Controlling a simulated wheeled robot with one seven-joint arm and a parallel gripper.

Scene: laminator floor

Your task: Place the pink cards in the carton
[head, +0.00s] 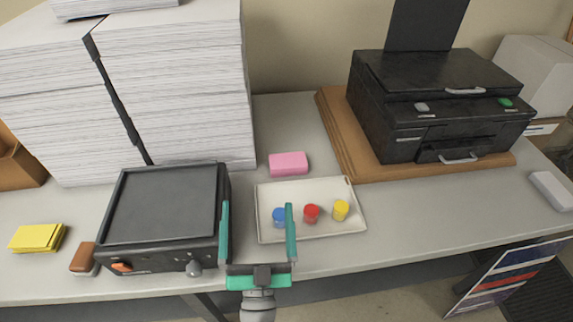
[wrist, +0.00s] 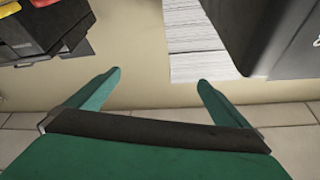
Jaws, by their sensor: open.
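The pink cards (head: 288,164) form a small block on the table, behind the white tray, in the head view. A brown box (head: 20,168), which looks like the carton, stands at the left edge, partly cut off and beside the paper stacks; I cannot see into it well. My gripper (head: 257,206) is open and empty, its two green fingers apart, over the front of the table between the black machine and the tray. It also shows open in the wrist view (wrist: 159,77), with nothing between the fingers. I cannot make out the pink cards in the wrist view.
A white tray (head: 262,205) holds blue, red and yellow pots. A black flat-topped machine (head: 160,205) stands left of my gripper, with yellow cards (head: 37,238) farther left. Tall paper stacks (head: 175,90) fill the back left. A black printer (head: 435,110) sits on a brown board at right.

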